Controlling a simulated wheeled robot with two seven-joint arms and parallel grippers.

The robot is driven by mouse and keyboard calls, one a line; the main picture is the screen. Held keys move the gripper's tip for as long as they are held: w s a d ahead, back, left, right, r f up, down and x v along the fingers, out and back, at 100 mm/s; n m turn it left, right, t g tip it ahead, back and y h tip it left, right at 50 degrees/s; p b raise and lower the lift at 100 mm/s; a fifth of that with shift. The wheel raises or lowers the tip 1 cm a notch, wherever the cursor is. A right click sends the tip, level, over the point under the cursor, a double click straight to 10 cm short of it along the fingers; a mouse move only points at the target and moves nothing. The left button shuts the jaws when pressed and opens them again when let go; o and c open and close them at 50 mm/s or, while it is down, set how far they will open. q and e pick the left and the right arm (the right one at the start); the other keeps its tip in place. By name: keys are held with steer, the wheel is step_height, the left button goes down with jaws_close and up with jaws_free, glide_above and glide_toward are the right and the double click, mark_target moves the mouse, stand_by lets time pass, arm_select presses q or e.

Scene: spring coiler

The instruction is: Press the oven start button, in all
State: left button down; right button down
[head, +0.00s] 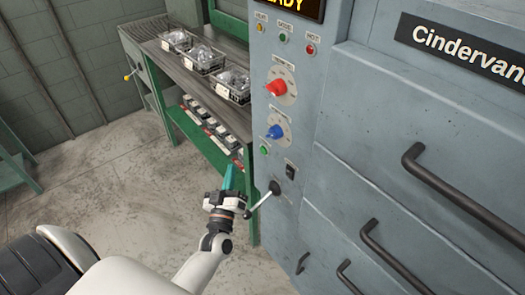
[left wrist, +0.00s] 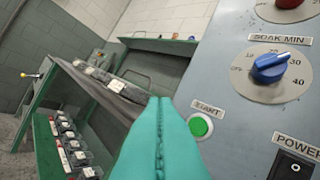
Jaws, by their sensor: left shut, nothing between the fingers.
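The green start button (head: 264,150) sits low on the left side of the oven's grey control panel (head: 313,75), under the blue knob. In the left wrist view the green button (left wrist: 200,126) shows under a START label, just right of my fingertips. My left gripper (head: 229,172) is shut and empty, its teal fingers pointing up, below and left of the button in the head view. The fingertips (left wrist: 160,100) appear apart from the button; the exact gap is hard to tell. My right gripper is not in view.
A red knob (head: 277,88), a blue soak knob (head: 274,132), a black power switch (head: 290,170) and a lever (head: 262,200) are close by on the panel. A green bench (head: 190,75) with wire baskets stands left. Oven handles (head: 450,200) stick out at right.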

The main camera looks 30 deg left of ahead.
arm_select(q)
steer(key=b, duration=0.2)
glide_toward(260, 147)
steer(key=w+a+r, duration=0.2)
steer(key=w+a, duration=0.1)
steer(key=shift+w+d+f, duration=0.1)
steer(key=shift+w+d, duration=0.1)
steer(key=shift+w, duration=0.4)
stand_by(1.4)
steer(key=shift+w+d, duration=0.15)
steer(key=shift+w, duration=0.25)
steer(key=shift+w+d, duration=0.15)
steer(key=shift+w, duration=0.15)
stand_by(0.6)
steer(key=shift+s+a+p, duration=0.3)
steer(key=shift+s+p, duration=0.1)
steer(key=shift+s, duration=0.35)
